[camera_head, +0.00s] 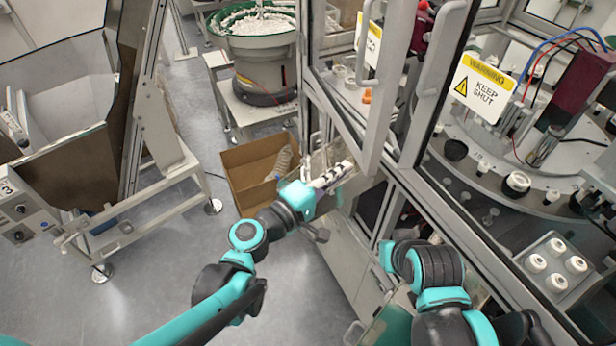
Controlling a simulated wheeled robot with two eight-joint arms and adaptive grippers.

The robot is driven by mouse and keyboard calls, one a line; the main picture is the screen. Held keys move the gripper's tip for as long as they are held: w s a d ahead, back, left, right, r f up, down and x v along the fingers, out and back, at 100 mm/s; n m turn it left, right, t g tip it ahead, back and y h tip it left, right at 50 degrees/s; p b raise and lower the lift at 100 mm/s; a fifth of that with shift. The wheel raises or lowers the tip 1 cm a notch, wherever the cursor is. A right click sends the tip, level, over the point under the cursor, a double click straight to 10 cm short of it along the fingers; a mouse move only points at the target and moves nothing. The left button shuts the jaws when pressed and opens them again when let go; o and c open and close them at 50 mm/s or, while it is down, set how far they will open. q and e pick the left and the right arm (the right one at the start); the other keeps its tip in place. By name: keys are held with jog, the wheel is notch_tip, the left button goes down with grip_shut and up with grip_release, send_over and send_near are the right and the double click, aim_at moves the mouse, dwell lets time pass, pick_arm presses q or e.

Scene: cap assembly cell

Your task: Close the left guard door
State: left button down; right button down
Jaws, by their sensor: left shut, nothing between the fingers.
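The left guard door (393,85) is a glazed panel in a grey metal frame at the upper middle. Its free edge stands out from the machine towards me, so it looks ajar; the exact angle is hard to judge. A yellow and white warning sign (369,40) shows on it, partly covered by the frame. My left gripper (345,170) is shut and empty, just below and left of the door's lower corner; I cannot tell whether it touches. My right arm is at the bottom right in front of the machine; its fingers are hidden.
A cardboard box (240,185) stands on the floor beyond my left arm. A green bowl feeder (262,50) is behind it.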

aim_at(373, 165)
pick_arm(q)
jog(key=d, duration=0.2)
jog(key=w+d, duration=0.1)
jog(key=d, duration=0.2)
jog(key=w+d, duration=0.1)
jog(key=d, duration=0.1)
jog(key=shift+d+b, duration=0.3)
jog(key=shift+a, duration=0.2)
